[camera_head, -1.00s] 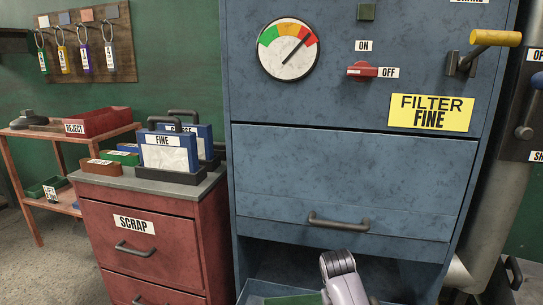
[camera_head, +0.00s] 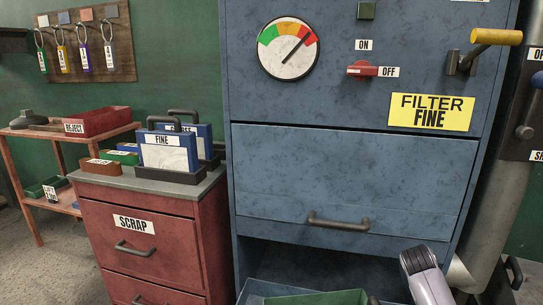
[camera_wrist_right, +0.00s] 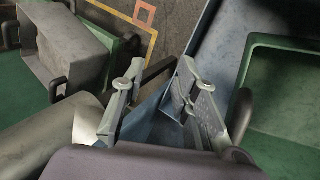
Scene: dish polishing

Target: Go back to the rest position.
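My right arm (camera_head: 428,277) shows at the bottom right of the head view, in front of the blue cabinet's lower opening; its fingertips are out of that view. In the right wrist view my right gripper (camera_wrist_right: 160,80) has its two fingers apart with nothing held between them. The blue surface of the machine lies behind and below the fingers. My left gripper is not in view.
The blue cabinet (camera_head: 350,175) carries a gauge, a red switch and a drawer handle. A green-bottomed tray (camera_head: 320,298) lies at its base. A red SCRAP cabinet (camera_head: 145,235) stands left. In the wrist view, a green tray (camera_wrist_right: 290,120) is close on the right.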

